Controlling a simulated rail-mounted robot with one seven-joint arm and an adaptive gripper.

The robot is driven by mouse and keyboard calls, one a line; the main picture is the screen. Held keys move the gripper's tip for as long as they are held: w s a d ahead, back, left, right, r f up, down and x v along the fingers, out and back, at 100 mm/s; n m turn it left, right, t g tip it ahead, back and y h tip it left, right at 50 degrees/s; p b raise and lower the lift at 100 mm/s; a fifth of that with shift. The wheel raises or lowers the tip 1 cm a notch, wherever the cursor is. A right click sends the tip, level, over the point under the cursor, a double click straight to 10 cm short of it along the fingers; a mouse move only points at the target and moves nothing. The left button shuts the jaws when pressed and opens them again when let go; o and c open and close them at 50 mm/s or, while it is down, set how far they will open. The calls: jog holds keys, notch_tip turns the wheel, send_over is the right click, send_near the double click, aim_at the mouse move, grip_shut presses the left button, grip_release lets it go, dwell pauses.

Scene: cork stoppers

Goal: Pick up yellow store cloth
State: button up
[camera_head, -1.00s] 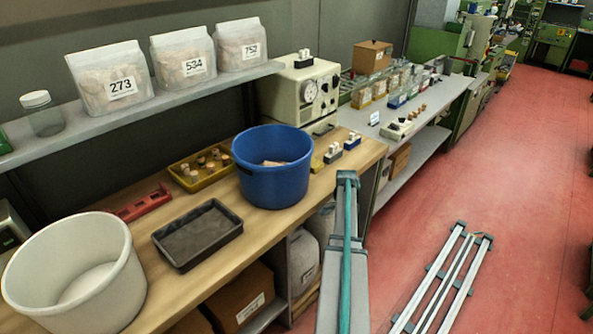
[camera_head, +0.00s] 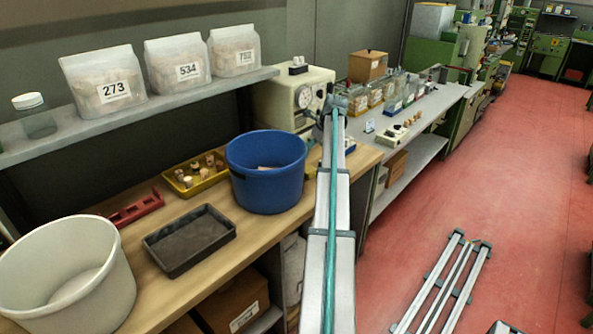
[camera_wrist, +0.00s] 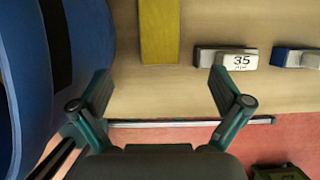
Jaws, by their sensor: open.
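The yellow cloth (camera_wrist: 159,30) shows in the wrist view as a flat yellow strip on the wooden bench, running out of the top of the picture. My gripper (camera_wrist: 160,88) is open and empty, its two fingers spread to either side of the cloth's line. The cloth's near end lies ahead of the fingertips, roughly centred between them. I see no contact. In the head view my arm reaches to the bench just right of the blue bucket, and the gripper's fingers cannot be made out there.
The blue bucket (camera_head: 266,180) stands close on the left, also along the wrist view's left edge (camera_wrist: 90,50). A block marked 35 (camera_wrist: 225,59) and a blue-ended block (camera_wrist: 295,58) lie to the right. A dark tray (camera_head: 190,240) and white tub (camera_head: 70,275) stand further left.

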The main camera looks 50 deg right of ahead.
jog(key=p+x, duration=0.1)
jog(key=x, duration=0.4)
jog(key=p+x, duration=0.2)
jog(key=x, duration=0.3)
jog(key=shift+w+f, duration=0.2)
jog(key=shift+w, duration=0.2)
jog(key=c, duration=1.1)
jog(key=shift+c, duration=0.2)
jog(key=shift+r, duration=0.15)
notch_tip(320, 180, up, 28)
jog(key=b, duration=0.5)
jog(key=o, duration=0.4)
jog(key=c, duration=0.4)
